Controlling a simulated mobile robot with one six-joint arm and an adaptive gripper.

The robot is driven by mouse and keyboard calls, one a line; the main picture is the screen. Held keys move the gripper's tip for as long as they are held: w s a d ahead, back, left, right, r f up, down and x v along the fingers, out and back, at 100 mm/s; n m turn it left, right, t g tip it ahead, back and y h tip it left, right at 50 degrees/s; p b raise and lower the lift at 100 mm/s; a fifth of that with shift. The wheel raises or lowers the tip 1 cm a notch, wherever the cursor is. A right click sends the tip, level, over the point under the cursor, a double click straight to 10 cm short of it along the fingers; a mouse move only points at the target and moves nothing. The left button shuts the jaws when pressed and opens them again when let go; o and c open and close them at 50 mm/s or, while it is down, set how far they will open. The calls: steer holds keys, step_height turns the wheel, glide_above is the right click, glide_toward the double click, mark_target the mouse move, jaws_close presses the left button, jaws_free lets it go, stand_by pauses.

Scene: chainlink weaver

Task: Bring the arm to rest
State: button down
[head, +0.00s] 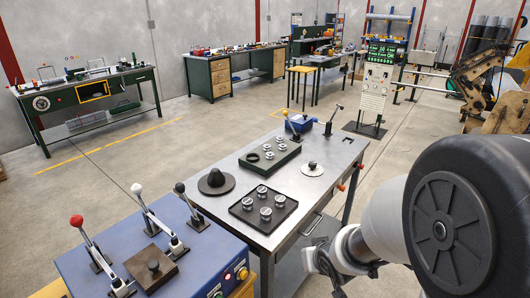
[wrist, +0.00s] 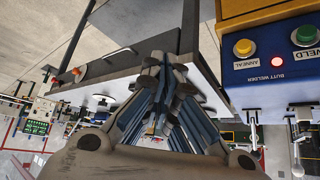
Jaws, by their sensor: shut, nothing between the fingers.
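My gripper (wrist: 164,62) shows in the wrist view, its fingers together and nothing between them. It is clear of the steel workbench (wrist: 140,30) and the blue butt welder (wrist: 270,68), which appear upside down behind it. In the head view my arm fills the lower right, to the right of the steel workbench (head: 228,222). I cannot make out the gripper's fingers there.
The blue welder (head: 150,240) with several levers stands at the lower left. Open floor (head: 120,170) lies beyond.

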steer(key=s+d+r+m+h, duration=0.15)
steer(key=s+d+r, duration=0.35)
steer(key=s+r, duration=0.65)
steer(key=s+a+r+g, duration=0.1)
steer(key=s+r, duration=0.1)
steer(key=s, duration=0.4)
steer(key=s+a+r+g, duration=0.1)
steer(key=s+r, duration=0.1)
steer(key=s, duration=0.5)
steer(key=shift+s+a+g, duration=0.2)
steer(key=shift+a+g, duration=0.1)
steer(key=shift+a+r+y, duration=0.1)
steer(key=shift+y, duration=0.15)
